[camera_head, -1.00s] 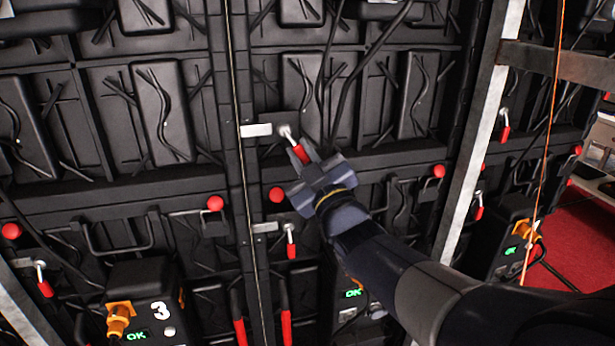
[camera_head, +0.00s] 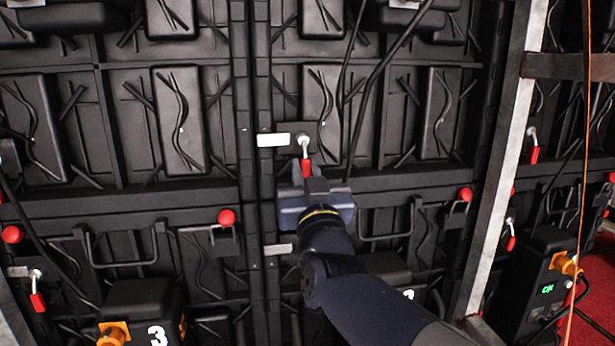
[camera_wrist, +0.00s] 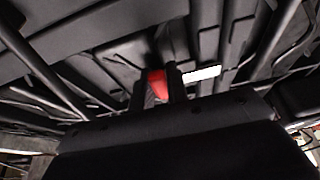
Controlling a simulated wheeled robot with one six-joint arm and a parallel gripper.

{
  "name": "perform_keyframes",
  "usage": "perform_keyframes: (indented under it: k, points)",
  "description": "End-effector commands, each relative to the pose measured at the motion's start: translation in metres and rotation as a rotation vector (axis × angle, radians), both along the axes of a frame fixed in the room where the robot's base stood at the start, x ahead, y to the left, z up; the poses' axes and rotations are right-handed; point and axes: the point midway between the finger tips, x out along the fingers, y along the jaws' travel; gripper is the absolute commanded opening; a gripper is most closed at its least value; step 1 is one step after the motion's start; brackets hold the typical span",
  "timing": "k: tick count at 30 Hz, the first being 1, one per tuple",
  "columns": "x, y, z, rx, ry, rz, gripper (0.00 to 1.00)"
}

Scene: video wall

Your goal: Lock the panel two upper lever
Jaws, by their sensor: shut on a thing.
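The upper lever (camera_head: 305,148) has a silver pivot and shaft and a red handle, and it hangs nearly straight down on the black panel (camera_head: 395,140). A white latch plate (camera_head: 273,140) lies just left of its pivot. My gripper (camera_head: 305,172) is at the lower end of the lever, shut on the red handle. In the wrist view the red handle (camera_wrist: 158,84) shows between my two dark fingers, with the white plate (camera_wrist: 201,74) to their right. The gripper body hides the lower part of the handle.
Red knobs (camera_head: 227,217) line the lower beam. A lower latch plate (camera_head: 278,249) shows left of my arm. A box marked 3 (camera_head: 140,300) stands lower left. Cables hang above the lever. A metal post (camera_head: 495,170) rises to the right.

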Motion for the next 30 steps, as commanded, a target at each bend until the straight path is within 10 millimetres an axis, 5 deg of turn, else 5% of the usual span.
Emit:
perform_keyframes:
  k: [11,12,19,30]
  points:
    - [0.0001,0.0006,-0.0005,0.006,0.003,0.002,0.00]
    - [0.0001,0.0006,-0.0005,0.006,0.003,0.002,0.17]
    - [0.0001,0.0005,-0.0001,0.006,0.001,0.001,0.36]
    - [-0.0064,-0.0006,-0.0020,0.005,0.000,0.001,0.37]
